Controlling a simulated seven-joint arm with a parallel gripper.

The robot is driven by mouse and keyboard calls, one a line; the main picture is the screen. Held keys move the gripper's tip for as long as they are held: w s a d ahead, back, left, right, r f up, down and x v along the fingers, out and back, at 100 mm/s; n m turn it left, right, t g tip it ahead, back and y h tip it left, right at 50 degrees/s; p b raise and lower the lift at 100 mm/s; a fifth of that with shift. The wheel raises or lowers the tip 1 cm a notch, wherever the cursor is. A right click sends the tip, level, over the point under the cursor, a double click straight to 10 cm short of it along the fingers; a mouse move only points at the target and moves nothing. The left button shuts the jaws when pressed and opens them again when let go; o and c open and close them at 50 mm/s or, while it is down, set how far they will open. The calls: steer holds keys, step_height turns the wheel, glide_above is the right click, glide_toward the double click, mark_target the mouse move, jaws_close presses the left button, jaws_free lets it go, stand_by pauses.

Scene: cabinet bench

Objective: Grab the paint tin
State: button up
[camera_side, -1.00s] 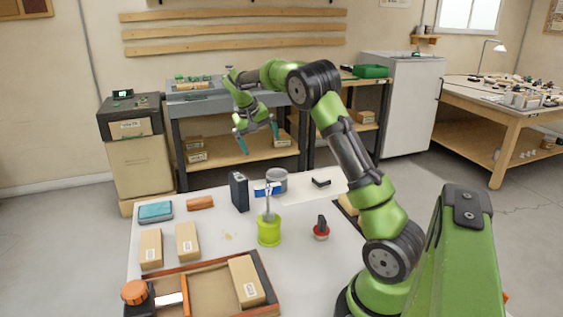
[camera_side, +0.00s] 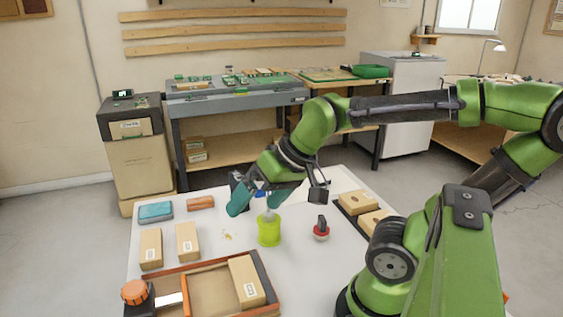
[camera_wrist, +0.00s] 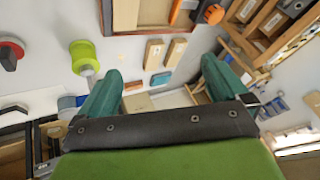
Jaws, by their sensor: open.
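The paint tin appears to be the grey cylinder seen earlier behind the lime-green cup; my arm now hides it in the side view. In the wrist view a grey-blue rounded thing (camera_wrist: 67,103), partly hidden beside the left finger, may be the tin. My gripper (camera_side: 258,202) is low over the back of the white table, behind the lime-green cup (camera_side: 269,231). Its two teal fingers are spread apart in the wrist view (camera_wrist: 162,70), with no object held between them. The cup also shows there (camera_wrist: 82,52), left of the fingers.
A red-and-black knob (camera_side: 321,230) stands right of the cup. A blue box (camera_side: 155,211), a brown block (camera_side: 200,202) and cartons (camera_side: 188,241) stand on the left. A wooden tray (camera_side: 205,282) lies in front. Blocks in a dark tray (camera_side: 356,202) stand at right.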

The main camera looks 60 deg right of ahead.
steer(key=shift+s+a+r+n+t, duration=0.3)
steer(key=shift+s+a+r+t, duration=0.1)
steer(key=shift+s+a+r, duration=0.3)
steer(key=shift+w+d, duration=0.1)
steer(key=w+d+f+m+g+h, duration=0.1)
steer(key=w+d+f+h, duration=0.15)
steer(key=d, duration=0.95)
steer(key=w+d+f+m+h, duration=0.1)
steer(key=w+d+f, duration=0.25)
steer(key=d, duration=0.85)
steer(key=w+d+f+m+g+h, duration=0.15)
steer(key=w+d, duration=0.25)
steer(key=d, duration=0.8)
steer(key=shift+n, duration=0.35)
steer(key=x, duration=1.7)
steer(key=shift+d+f, duration=0.1)
steer(key=shift+f, duration=0.2)
